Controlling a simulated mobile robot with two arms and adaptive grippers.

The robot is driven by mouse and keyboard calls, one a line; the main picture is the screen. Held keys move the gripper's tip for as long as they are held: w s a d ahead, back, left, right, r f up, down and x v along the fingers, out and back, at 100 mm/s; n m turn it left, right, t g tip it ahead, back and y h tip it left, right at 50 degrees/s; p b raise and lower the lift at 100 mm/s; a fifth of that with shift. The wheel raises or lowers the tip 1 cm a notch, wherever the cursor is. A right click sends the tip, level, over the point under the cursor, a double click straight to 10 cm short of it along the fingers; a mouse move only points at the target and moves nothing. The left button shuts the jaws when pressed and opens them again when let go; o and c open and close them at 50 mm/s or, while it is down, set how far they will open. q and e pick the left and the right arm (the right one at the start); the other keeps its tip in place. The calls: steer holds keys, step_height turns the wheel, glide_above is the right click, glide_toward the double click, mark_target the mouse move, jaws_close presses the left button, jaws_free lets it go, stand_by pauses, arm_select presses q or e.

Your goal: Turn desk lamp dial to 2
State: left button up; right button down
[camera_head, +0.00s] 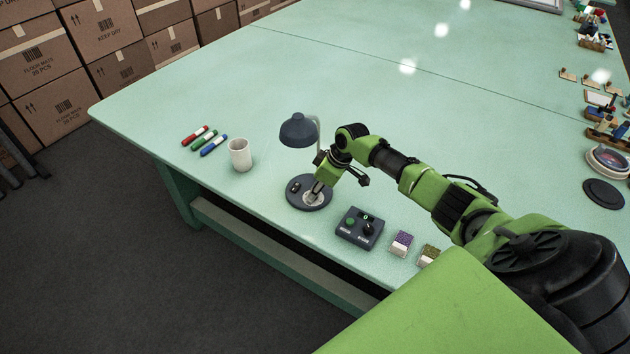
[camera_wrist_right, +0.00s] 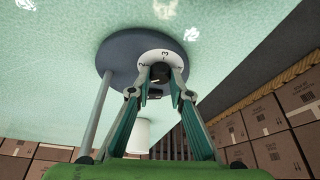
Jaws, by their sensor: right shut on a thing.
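The desk lamp has a dark blue-grey shade (camera_head: 298,131) and a round base (camera_head: 296,199) near the table's front edge. On the base is a dial with a white number ring (camera_head: 313,201). In the right wrist view, the ring (camera_wrist_right: 146,58) surrounds a black knob (camera_wrist_right: 160,73); a 3 is readable on the ring's far side. A light mark shows on the knob, but its setting is unclear. My right gripper (camera_head: 317,188) reaches down to the dial and is shut on the knob, one finger on each side (camera_wrist_right: 160,79). My left gripper is out of view.
A control box (camera_head: 359,227) with a green button and black knob stands close right of the lamp. Small purple-topped box (camera_head: 401,242) sits right. The table behind the lamp is clear.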

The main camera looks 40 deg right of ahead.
steer(key=m+p, duration=0.1)
steer(key=m+h+p, duration=0.1)
steer(key=p, duration=0.1)
steer(key=m+p, duration=0.1)
steer(key=m, duration=0.1)
steer(key=shift+a+r+t+h+p, duration=0.15)
steer(key=shift+r+t+h+p, duration=0.1)
steer(key=shift+t+h+p, duration=0.1)
steer(key=shift+f+m+h+p, duration=0.2)
steer(key=shift+m+h+p, duration=0.25)
steer(key=shift+m+p, duration=0.75)
steer(key=c, duration=1.8)
jaws_free()
steer(key=shift+c, duration=0.2)
steer(key=v, duration=1.2)
steer(key=shift+w, duration=0.1)
